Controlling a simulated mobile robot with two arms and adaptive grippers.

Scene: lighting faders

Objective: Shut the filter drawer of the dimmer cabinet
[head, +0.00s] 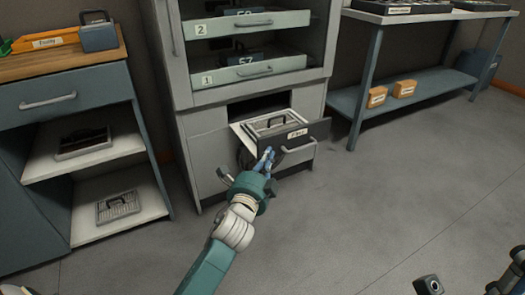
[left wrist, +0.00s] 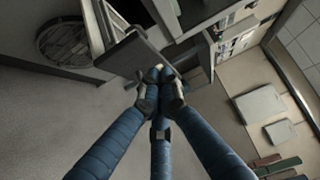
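The dimmer cabinet (head: 208,150) stands at the middle of the head view. Its filter drawer (head: 320,131), low in the cabinet, is pulled out, with a dark labelled front, a bar handle and a framed mesh filter (head: 268,124) inside. My left gripper (head: 268,155) is at the left part of the drawer front, outside it. In the left wrist view its fingers (left wrist: 158,75) come together at the tips beside the drawer's dark front panel (left wrist: 132,55); nothing shows between them. I cannot tell whether they touch the panel. Parts of my right arm show at the lower right; its fingers are unclear.
Above are two open cabinet trays, numbered 1 (head: 245,75) and 2 (head: 250,24). A wood-topped workbench (head: 70,95) stands left. A table with a lower shelf (head: 440,92) holding orange boxes (head: 404,88) is at the right. The floor in front is clear.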

